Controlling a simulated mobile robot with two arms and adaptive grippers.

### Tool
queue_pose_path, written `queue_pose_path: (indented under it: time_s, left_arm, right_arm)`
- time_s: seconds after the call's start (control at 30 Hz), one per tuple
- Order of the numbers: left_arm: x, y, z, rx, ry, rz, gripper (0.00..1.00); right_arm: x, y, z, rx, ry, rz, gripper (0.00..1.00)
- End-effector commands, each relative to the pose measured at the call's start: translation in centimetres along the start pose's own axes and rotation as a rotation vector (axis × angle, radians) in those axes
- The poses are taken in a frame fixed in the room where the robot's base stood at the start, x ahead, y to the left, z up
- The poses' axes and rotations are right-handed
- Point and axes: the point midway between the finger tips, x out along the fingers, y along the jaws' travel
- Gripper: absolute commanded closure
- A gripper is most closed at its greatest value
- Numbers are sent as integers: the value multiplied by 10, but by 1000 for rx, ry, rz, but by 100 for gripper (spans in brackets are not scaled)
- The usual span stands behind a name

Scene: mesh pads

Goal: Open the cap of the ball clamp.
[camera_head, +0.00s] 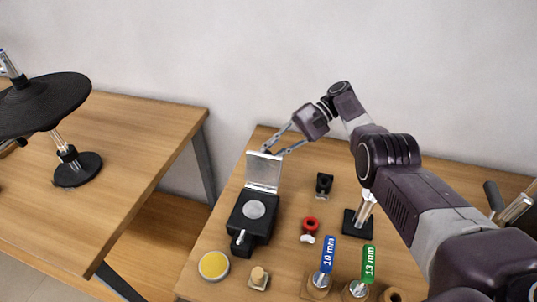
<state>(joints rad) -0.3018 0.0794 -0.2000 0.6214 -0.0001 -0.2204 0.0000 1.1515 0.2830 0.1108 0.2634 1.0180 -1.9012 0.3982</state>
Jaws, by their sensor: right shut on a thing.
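The ball clamp looks to be a black box (240,222) with a silver round plate on top, on the near table. Its cap (263,172) is a flat silvery lid that stands upright at the back of the box, so it is open. My right gripper (271,149) is at the top edge of the cap. Its fingers are shut on that edge. A small latch-like part (241,243) shows at the box's front. My left gripper is not in view.
Right of the clamp are a small black block (324,184), a red ring-shaped part (310,226) and a metal post on a black base (358,221). A yellow disc (214,265) and labelled sockets line the front. A second table (120,170) with a black disc stand is at left.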

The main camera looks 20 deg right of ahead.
Motion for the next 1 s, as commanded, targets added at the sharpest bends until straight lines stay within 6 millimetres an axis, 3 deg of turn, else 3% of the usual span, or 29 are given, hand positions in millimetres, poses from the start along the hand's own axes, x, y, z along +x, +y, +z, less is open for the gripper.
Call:
queue_pose_path:
  time_s: [0.1, 0.13, 0.3, 0.67, 1.0]
  left_arm:
    - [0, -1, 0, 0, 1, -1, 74]
    - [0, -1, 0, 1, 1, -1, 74]
    - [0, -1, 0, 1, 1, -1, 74]
    - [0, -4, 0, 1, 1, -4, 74]
    - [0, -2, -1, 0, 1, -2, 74]
  right_arm:
    - [1, 0, 0, 2, 0, 1, 100]
    - [1, 1, 0, 2, 0, 1, 82]
    - [1, 0, 0, 1, -1, 1, 66]
    - [-1, -2, 2, -1, 0, 0, 66]
    - [-21, -30, 26, -6, 4, 1, 66]
